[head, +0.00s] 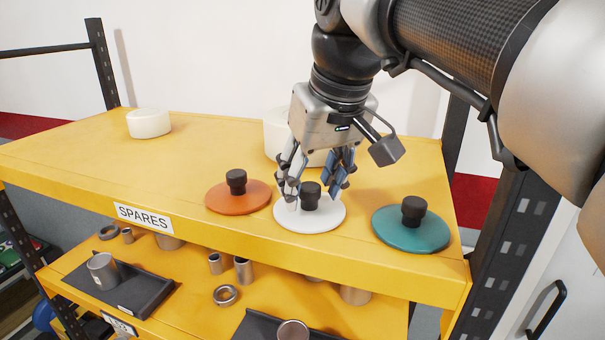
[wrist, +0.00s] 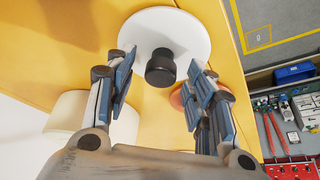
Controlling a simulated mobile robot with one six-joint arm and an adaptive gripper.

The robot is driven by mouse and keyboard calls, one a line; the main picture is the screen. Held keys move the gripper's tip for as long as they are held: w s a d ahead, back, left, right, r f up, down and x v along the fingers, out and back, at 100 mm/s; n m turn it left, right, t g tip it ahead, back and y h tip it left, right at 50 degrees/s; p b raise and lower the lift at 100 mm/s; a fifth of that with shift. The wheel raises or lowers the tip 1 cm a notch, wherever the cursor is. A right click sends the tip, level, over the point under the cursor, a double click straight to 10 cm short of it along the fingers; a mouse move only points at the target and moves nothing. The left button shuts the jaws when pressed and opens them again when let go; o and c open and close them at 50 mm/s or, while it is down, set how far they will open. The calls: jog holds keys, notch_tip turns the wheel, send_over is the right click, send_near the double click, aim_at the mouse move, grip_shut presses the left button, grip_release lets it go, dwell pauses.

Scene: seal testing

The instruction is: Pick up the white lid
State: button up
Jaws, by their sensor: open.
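The white lid (head: 312,217) is a flat disc with a black knob (head: 311,194). It lies on the yellow top shelf between an orange lid and a teal lid. My gripper (head: 315,190) points down over it, its fingers open on either side of the knob. In the wrist view the white lid (wrist: 165,30) is at the top, and its knob (wrist: 160,68) sits between my two open fingers (wrist: 160,75). No contact with the knob shows. The gripper holds nothing.
The orange lid (head: 238,197) is close on the left and the teal lid (head: 411,231) on the right. A white cylinder (head: 277,135) stands behind my gripper, and another (head: 149,123) at the back left. The shelf's left part (head: 80,150) is clear.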

jog(key=shift+c, duration=0.3)
grip_shut()
dwell(0.4)
